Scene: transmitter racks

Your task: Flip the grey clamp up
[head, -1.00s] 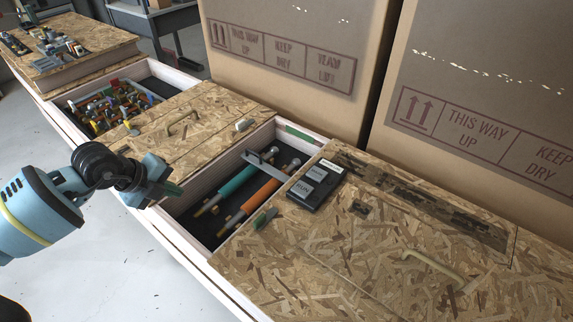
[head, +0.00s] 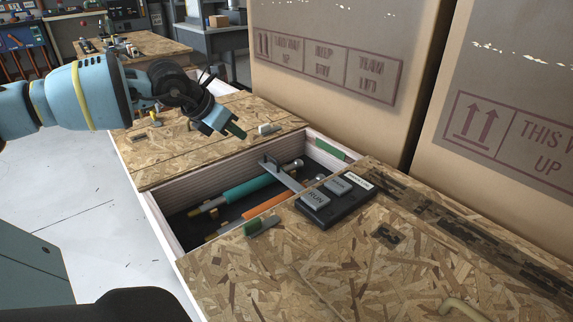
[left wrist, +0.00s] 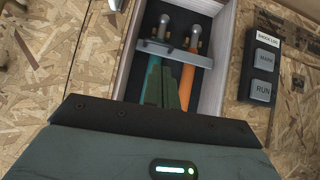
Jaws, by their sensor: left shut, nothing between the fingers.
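The grey clamp (head: 284,176) is a flat metal bar in an open compartment. It lies across a teal-handled tool (head: 243,190) and an orange-handled tool (head: 265,204). In the left wrist view the clamp (left wrist: 172,53) crosses both tools near their round metal heads. My left gripper (head: 238,131) is shut and empty, above the wooden lid to the left of the compartment. Its green fingers (left wrist: 172,88) are together in the left wrist view, in line with the teal tool and hiding part of its handle. They appear apart from the clamp. My right gripper is out of view.
A black box with MARK and RUN buttons (head: 337,201) sits on the chipboard top at the compartment's right. Tall cardboard boxes (head: 330,90) stand behind. A wooden handle (head: 464,309) rises at lower right.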

